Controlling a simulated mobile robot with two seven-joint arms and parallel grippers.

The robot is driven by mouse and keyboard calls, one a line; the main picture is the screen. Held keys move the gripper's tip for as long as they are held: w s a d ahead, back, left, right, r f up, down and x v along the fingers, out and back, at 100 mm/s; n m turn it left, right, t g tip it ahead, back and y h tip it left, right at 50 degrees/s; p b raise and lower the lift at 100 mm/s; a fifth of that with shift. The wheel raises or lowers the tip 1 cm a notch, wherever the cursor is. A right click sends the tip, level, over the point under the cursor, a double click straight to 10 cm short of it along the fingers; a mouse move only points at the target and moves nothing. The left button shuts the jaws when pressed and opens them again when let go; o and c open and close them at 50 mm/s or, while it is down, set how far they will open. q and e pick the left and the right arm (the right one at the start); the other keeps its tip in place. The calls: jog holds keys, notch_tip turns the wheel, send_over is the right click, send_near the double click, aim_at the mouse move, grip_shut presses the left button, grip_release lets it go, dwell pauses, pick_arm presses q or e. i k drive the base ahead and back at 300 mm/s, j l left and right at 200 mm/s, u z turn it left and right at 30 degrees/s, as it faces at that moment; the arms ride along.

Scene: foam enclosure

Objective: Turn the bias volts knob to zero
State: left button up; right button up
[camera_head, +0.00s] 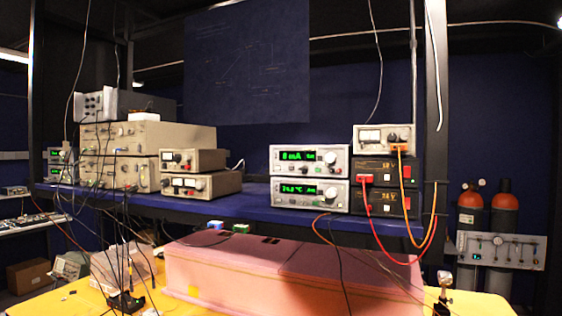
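Several bench instruments with knobs stand on a blue shelf (250,205). Two stacked units with green displays, an upper one (310,159) reading in mA and a lower one (308,192) reading in °C, each have a round knob at the right. To their right, a small beige meter unit (382,138) has a knob and an orange cable at its front. It sits on two black supply boxes (380,172). Labels are too small to read, so I cannot tell which knob is the bias volts knob. Neither of my grippers is in view.
A pink foam enclosure (240,268) lies on the yellow table (470,302) in front of the shelf. Red and orange cables hang before the boxes. A dark upright post (436,110) stands at the right. Beige instruments (148,138) fill the shelf's left; gas cylinders (503,212) stand far right.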

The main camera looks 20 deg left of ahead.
aim_at(176, 157)
jog(key=u, duration=1.3)
